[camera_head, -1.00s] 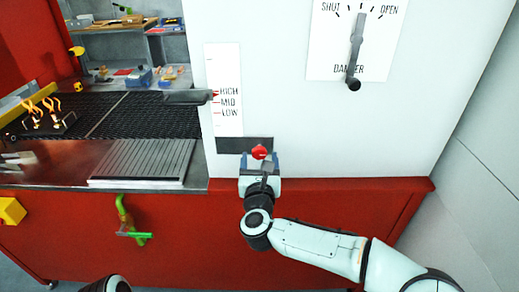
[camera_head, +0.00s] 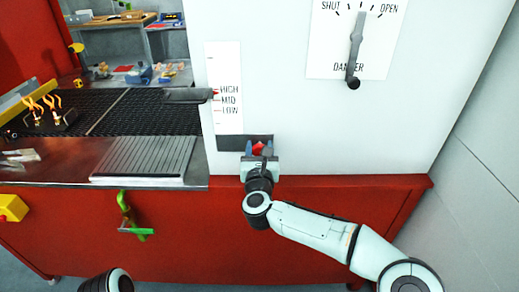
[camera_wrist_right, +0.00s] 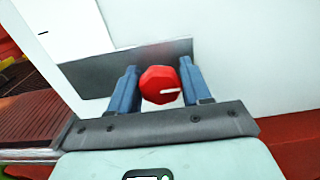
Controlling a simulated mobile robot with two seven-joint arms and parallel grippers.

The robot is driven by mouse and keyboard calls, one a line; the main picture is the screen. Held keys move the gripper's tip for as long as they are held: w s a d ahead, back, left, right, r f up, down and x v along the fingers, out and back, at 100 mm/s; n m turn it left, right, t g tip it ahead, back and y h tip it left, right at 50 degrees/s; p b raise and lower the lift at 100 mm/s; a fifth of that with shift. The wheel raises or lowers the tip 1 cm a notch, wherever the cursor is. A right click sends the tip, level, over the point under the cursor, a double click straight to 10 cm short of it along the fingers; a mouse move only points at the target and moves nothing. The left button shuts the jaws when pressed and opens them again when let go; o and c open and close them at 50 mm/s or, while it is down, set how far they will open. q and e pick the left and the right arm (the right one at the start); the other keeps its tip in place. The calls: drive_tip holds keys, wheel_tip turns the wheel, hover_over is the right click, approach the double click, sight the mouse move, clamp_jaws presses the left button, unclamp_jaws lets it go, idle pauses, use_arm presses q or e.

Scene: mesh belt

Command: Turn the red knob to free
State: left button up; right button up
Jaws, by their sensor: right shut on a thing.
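The red knob (camera_head: 258,148) sits on a dark plate (camera_head: 230,143) low on the white wall panel. It also shows in the right wrist view (camera_wrist_right: 160,86), with a white mark pointing right. My right gripper (camera_head: 260,152) has its blue fingers on either side of the knob and is shut on it. In the right wrist view the gripper (camera_wrist_right: 159,82) frames the knob from left and right. No "free" label is readable near the knob. My left gripper is not in view.
Above the knob is a HIGH, MID, LOW scale (camera_head: 225,120) with a red pointer. The dark mesh belt (camera_head: 150,113) runs left. A red cabinet front (camera_head: 180,235) lies below.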

drive_tip(key=n+b, duration=0.1)
drive_tip(key=n, duration=0.2)
drive_tip(key=shift+n, duration=0.4)
drive_tip(key=n, duration=0.4)
drive_tip(key=shift+a+r+n+b, duration=0.1)
drive_tip(key=shift+a+n+b, duration=0.05)
drive_tip(key=shift+n+b, duration=0.2)
drive_tip(key=n, duration=0.4)
drive_tip(key=shift+n+p, duration=0.25)
drive_tip(key=shift+p, duration=0.05)
drive_tip(key=shift+n+p, duration=0.65)
drive_tip(key=shift+n, duration=1.85)
drive_tip(key=shift+f, duration=0.2)
drive_tip(key=o, duration=1)
drive_tip(key=shift+a, duration=0.1)
